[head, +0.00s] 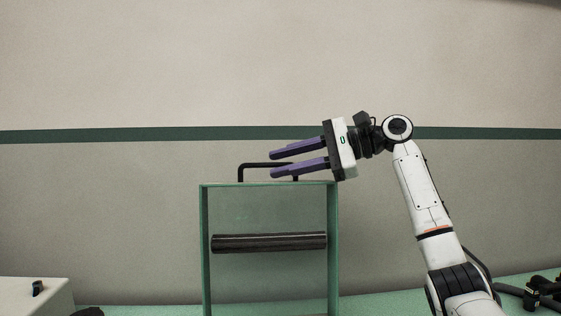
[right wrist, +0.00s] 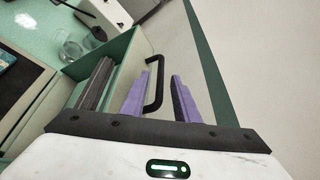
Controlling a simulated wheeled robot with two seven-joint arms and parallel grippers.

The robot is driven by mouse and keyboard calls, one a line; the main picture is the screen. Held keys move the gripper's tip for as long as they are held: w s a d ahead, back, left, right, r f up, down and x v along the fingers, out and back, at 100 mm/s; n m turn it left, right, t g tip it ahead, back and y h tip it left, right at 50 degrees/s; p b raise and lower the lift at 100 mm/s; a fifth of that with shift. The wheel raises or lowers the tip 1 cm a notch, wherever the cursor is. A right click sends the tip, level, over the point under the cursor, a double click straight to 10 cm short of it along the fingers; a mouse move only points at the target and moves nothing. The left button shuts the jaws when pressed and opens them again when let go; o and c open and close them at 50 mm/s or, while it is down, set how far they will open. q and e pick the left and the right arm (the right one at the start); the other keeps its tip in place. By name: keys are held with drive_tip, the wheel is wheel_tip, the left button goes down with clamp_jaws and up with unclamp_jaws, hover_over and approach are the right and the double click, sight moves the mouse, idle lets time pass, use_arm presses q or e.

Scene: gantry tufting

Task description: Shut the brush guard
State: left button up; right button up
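The brush guard (head: 204,245) appears as a green frame standing upright in the head view, with a dark roller-shaped brush (head: 268,242) across its inside. A black bar handle (head: 241,172) rises from its top edge. My right gripper (head: 272,163) is open at the handle, its two purple fingers pointing left. In the right wrist view the handle (right wrist: 158,88) shows in the gap between the fingers (right wrist: 160,82); whether either finger touches it I cannot tell. The lower part of the guard is cut off in the head view. My left gripper is not in view.
A white box (head: 30,295) with a black knob stands at the lower left. Clear glass vessels (right wrist: 75,45) stand on the green surface in the right wrist view. Black fittings (head: 540,290) lie at the far right.

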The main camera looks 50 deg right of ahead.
drive_tip(key=shift+w+a+f, duration=0.15)
drive_tip(key=shift+w+a, duration=0.1)
drive_tip(key=shift+w, duration=0.15)
clamp_jaws()
